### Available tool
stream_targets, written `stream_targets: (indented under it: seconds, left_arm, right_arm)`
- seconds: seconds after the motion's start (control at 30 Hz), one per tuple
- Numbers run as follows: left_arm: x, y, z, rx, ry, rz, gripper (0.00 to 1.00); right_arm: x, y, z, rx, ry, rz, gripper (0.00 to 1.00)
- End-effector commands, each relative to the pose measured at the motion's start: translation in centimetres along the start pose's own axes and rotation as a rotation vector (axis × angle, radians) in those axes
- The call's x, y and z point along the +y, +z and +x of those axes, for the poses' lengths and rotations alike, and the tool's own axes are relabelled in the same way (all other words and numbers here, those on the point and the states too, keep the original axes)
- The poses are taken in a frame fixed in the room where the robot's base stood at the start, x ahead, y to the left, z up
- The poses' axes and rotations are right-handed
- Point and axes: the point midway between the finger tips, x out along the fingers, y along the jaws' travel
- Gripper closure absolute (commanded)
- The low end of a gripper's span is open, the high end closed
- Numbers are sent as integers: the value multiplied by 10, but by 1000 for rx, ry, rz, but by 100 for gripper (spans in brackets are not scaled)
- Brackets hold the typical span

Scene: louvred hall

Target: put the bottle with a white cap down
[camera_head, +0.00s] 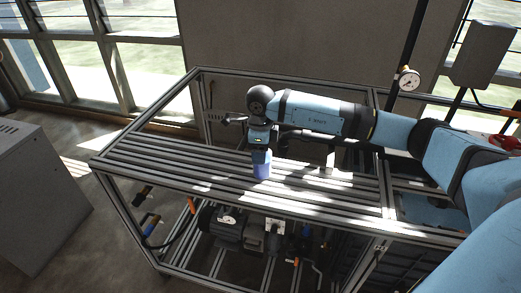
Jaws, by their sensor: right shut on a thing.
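My right arm reaches in from the right over a slatted metal bench top (150,152). Its right gripper (261,153) points down and is shut on a bottle (262,171), whose blue-purple lower part shows below the fingers. The bottle looks upright, at or just above the slats; I cannot tell whether it touches them. Its cap is hidden by the gripper. My left gripper is not in view.
Under the bench are a motor or pump (222,226) and pipes. A pressure gauge (408,79) stands behind the bench at the right. A grey cabinet (38,195) stands at the left. The slats left of the bottle are clear.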

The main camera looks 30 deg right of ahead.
Motion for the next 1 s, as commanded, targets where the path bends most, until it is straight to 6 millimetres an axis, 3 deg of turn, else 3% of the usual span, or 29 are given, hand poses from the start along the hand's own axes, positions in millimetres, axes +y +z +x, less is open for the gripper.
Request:
stream_targets:
  seconds: [0.03, 0.13, 0.53, 1.0]
  left_arm:
    - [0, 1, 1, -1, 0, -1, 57]
    - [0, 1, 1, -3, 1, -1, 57]
    - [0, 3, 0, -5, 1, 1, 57]
    - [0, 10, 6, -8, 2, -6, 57]
  right_arm:
    - [0, 0, 1, 0, 0, 0, 37]
    - [0, 0, 1, 0, 0, 0, 16]
    - [-1, 0, -9, -1, -2, 0, 16]
    - [0, 0, -101, -2, -2, 0, 16]
